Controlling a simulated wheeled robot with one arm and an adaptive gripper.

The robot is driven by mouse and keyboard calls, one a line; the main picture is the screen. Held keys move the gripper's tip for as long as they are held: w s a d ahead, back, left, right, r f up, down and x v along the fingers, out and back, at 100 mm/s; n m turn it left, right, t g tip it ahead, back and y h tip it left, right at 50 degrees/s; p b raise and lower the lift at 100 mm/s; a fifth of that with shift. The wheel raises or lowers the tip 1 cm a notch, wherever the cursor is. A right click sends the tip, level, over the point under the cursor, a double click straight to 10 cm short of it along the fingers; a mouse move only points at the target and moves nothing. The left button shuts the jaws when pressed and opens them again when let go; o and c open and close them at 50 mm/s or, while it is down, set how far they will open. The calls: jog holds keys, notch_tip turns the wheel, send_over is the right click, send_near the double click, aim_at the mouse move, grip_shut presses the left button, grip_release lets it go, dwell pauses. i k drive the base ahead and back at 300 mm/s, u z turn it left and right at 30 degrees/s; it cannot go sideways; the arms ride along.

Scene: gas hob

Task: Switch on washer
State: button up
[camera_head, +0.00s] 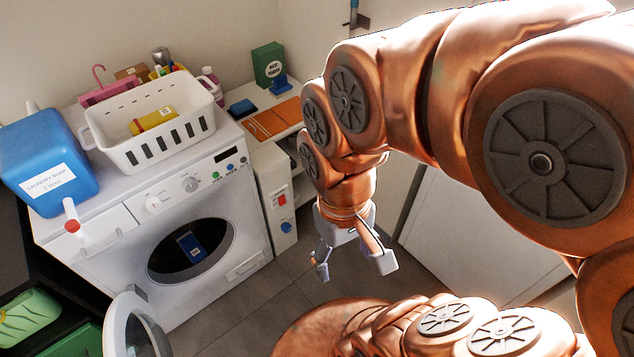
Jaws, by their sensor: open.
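The white washer (190,268) stands at the left of the head view. Its round door (131,325) is swung open to the lower left, and a blue item (190,247) shows inside the dark drum.
A blue laundry soap container (50,160) and a white basket (160,150) stand on the washer. A narrow white unit with red and blue controls (279,215) stands right of it. Grey floor (270,300) is clear below my gripper. Green items lie at lower left.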

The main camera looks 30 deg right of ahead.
aim_at(283, 201)
jog(key=z, duration=1.95)
jog(key=k, duration=0.7)
jog(key=u, duration=2.35)
jog(key=i, duration=0.5)
